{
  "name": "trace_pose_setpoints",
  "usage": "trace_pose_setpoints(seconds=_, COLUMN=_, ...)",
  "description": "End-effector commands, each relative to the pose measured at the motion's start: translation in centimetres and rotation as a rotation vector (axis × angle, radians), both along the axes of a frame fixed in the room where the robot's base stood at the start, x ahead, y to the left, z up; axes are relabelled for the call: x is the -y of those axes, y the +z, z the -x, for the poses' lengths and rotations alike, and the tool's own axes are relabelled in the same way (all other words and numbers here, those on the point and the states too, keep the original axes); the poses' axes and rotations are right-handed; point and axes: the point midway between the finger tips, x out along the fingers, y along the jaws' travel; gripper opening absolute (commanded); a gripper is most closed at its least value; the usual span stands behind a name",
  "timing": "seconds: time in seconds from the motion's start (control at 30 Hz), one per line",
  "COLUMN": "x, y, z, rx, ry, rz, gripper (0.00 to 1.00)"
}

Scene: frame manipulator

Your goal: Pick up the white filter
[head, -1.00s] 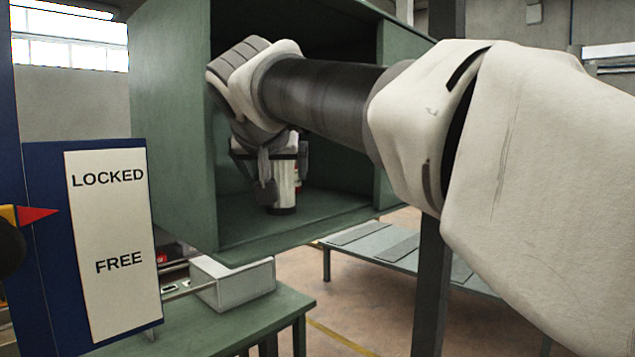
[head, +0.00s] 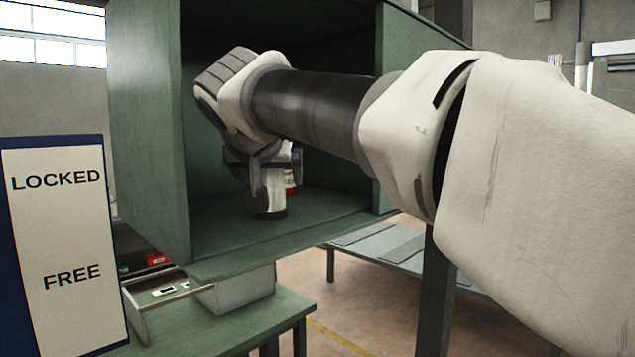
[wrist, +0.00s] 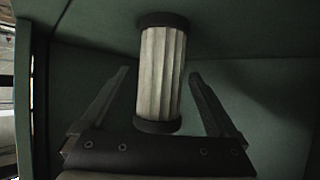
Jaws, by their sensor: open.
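The white filter (wrist: 162,75) is a pleated cylinder with black end caps. It stands upright on the floor of a green open-fronted box. In the head view, the filter (head: 268,192) is partly hidden behind my gripper. My gripper (wrist: 160,74) is open, with one finger on each side of the filter in the wrist view. Dark gaps show between the filter and both fingers, so I see no contact. In the head view, my gripper (head: 262,166) hangs down inside the box at the filter's upper part.
The green box (head: 148,140) has walls close on the left and above. A red-and-white object (head: 291,181) shows just behind the filter. A LOCKED/FREE sign (head: 62,235) stands at the left. A green table (head: 230,325) is below and a low bench (head: 385,245) at the right.

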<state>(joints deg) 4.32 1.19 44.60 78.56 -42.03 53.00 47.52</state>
Motion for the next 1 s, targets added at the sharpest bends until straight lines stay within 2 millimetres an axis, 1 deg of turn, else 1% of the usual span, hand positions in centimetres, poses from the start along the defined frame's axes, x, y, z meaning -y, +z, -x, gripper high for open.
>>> trace_pose_setpoints(seconds=0.07, x=0.0, y=0.04, z=0.01, rx=0.0, ry=0.0, rz=0.0, gripper=0.94)
trace_pose_setpoints(seconds=0.2, x=0.01, y=0.04, z=0.0, rx=0.0, ry=0.0, rz=0.0, gripper=0.69)
trace_pose_setpoints(seconds=0.27, x=0.01, y=0.04, z=0.0, rx=0.0, ry=0.0, rz=0.0, gripper=0.58)
trace_pose_setpoints(seconds=0.3, x=0.02, y=0.04, z=0.0, rx=0.001, ry=0.0, rz=0.0, gripper=0.51)
trace_pose_setpoints(seconds=0.47, x=0.02, y=0.04, z=0.0, rx=0.001, ry=0.0, rz=0.0, gripper=0.22)
trace_pose_setpoints(seconds=0.5, x=0.02, y=0.04, z=0.0, rx=0.001, ry=0.0, rz=0.0, gripper=0.15)
trace_pose_setpoints(seconds=0.6, x=0.02, y=0.06, z=0.0, rx=0.001, ry=0.0, rz=0.0, gripper=0.0)
trace_pose_setpoints(seconds=0.87, x=0.01, y=0.19, z=0.0, rx=0.002, ry=0.0, rz=0.0, gripper=0.0)
trace_pose_setpoints(seconds=1.0, x=-0.02, y=0.83, z=-0.04, rx=0.003, ry=0.001, rz=-0.002, gripper=0.0)
